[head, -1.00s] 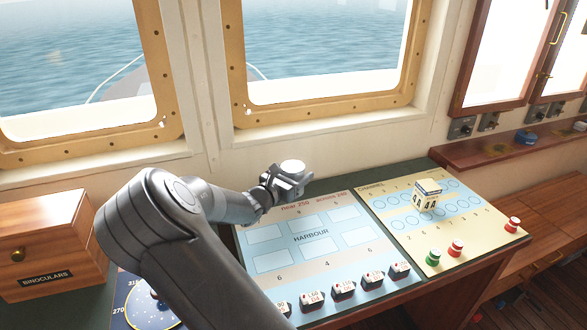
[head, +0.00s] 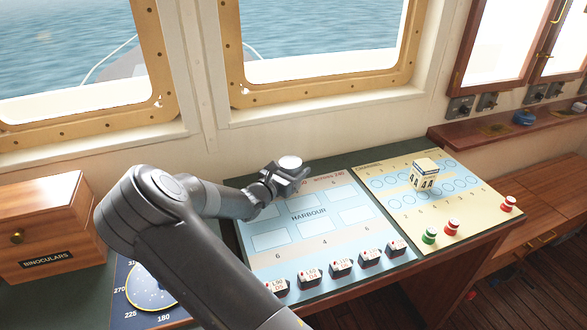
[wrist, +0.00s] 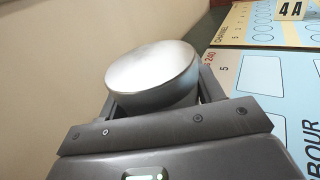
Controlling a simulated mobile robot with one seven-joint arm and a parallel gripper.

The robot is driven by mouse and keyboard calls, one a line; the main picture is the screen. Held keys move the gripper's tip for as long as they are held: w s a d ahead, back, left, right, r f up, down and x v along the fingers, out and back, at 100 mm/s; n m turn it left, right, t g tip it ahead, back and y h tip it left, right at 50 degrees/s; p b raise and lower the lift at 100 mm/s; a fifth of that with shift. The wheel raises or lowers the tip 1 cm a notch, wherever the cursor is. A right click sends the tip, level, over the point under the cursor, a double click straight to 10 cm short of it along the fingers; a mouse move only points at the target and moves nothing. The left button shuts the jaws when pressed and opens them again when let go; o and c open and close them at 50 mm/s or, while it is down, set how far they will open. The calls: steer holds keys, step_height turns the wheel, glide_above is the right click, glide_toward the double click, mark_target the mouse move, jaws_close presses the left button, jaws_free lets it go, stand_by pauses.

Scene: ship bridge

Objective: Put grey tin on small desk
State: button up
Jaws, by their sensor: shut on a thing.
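My gripper (head: 296,174) is shut on the grey tin (head: 290,162), a small round can with a pale flat top. In the wrist view the tin (wrist: 152,72) sits between the two fingers, slightly tilted in that picture. My gripper holds it over the back edge of the blue HARBOUR chart (head: 330,205), near the wall below the windows. I cannot tell how far the tin is above the surface. None of the surfaces in view is clearly marked as the small desk.
Several dark labelled blocks (head: 340,268) line the chart's front edge. A yellow CHANNEL board (head: 390,182) holds a cream block (head: 424,174) and red and green pieces (head: 452,227). A BINOCULARS box (head: 45,225) stands left. A wooden shelf (head: 470,134) and lower wooden bench (head: 545,205) are right.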

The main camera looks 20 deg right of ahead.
steer(key=shift+f, duration=0.25)
steer(key=o, duration=1.3)
